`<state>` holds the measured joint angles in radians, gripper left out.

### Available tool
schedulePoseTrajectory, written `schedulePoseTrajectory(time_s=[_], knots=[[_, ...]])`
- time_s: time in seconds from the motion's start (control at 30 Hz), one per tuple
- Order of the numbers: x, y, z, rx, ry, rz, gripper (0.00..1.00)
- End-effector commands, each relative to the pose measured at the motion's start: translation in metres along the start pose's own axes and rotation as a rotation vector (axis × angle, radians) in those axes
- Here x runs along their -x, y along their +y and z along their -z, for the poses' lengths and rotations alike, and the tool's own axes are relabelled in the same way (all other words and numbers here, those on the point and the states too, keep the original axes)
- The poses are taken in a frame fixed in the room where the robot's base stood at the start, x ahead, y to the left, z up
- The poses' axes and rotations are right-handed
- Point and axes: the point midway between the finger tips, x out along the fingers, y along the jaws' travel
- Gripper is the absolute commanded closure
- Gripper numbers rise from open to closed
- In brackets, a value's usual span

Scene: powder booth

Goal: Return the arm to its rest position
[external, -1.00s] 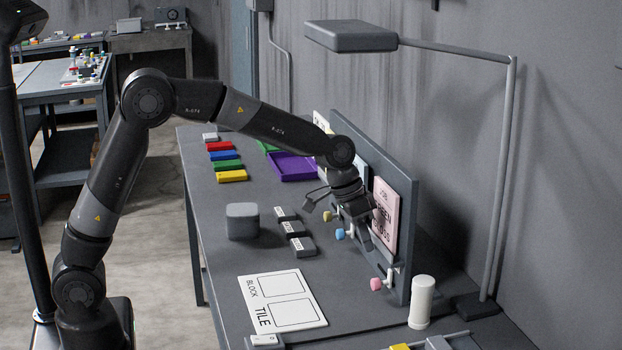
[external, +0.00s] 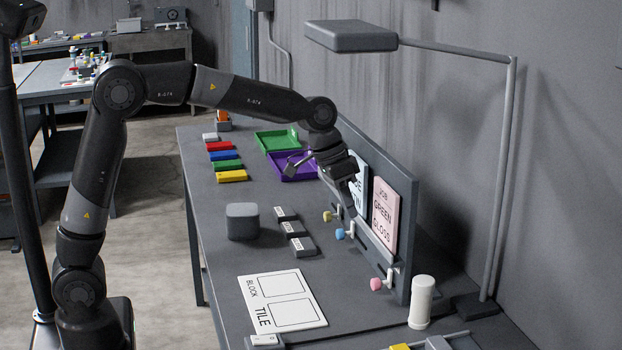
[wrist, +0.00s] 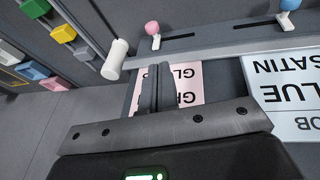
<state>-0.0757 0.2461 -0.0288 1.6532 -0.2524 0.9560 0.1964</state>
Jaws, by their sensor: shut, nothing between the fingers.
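My gripper (external: 352,193) is in front of the upright board (external: 408,235) at the right side of the table, raised above the tabletop. In the wrist view my gripper (wrist: 157,75) has its two fingers together with nothing between them. Behind the fingers is the pink card (wrist: 190,85), which reads green gloss; it also shows in the external view (external: 384,215). My arm reaches over the table, bent high at the elbow.
A blue-white card (external: 358,180) is on the board beside my gripper. Pink (external: 376,284), blue (external: 340,234) and yellow (external: 327,216) knobs stick out low on the board. A white cylinder (external: 422,300), a grey block (external: 242,221) and a lamp (external: 350,36) stand nearby. Purple (external: 293,166) and green trays (external: 276,141) lie behind.

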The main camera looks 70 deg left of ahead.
Motion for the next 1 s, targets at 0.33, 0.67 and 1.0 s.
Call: schedulePoseTrajectory(time_s=[0.33, 0.67, 1.0], knots=[[0.074, 0.016, -0.091, -0.011, 0.051, 0.066, 1.0], [0.115, 0.02, -0.196, -0.016, 0.105, 0.128, 1.0], [0.121, 0.015, -0.299, -0.017, 0.161, 0.18, 1.0]])
